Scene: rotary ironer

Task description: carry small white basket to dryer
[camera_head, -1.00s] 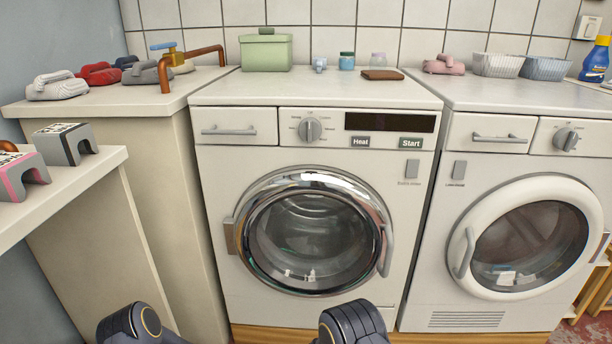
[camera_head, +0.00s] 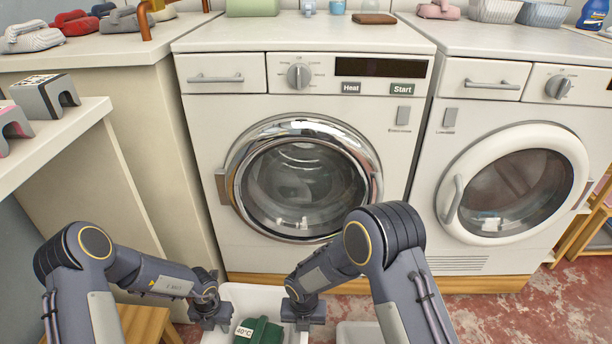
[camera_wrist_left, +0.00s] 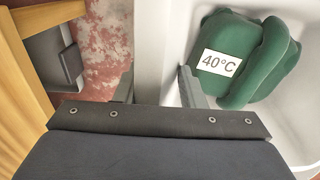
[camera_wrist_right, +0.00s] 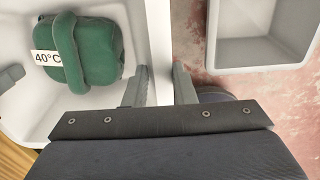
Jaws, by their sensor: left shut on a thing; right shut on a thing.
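A small white basket (camera_head: 248,294) is between my two arms at the bottom of the head view. It holds a folded green cloth (camera_head: 259,333) with a white 40°C label. My left gripper (camera_head: 213,315) is shut on the basket's left wall, which runs between its fingers in the left wrist view (camera_wrist_left: 152,75). My right gripper (camera_head: 303,315) is shut on the right wall, seen between its fingers in the right wrist view (camera_wrist_right: 159,75). Two white front-loading machines stand ahead, left (camera_head: 305,110) and right (camera_head: 480,130), both doors shut. I cannot tell which is the dryer.
A second white container (camera_wrist_right: 262,50), empty where visible, sits on the red floor right of the basket. A wooden stool (camera_head: 145,322) is at lower left. A counter (camera_head: 85,55) with cloths and a shelf (camera_head: 60,135) are at left.

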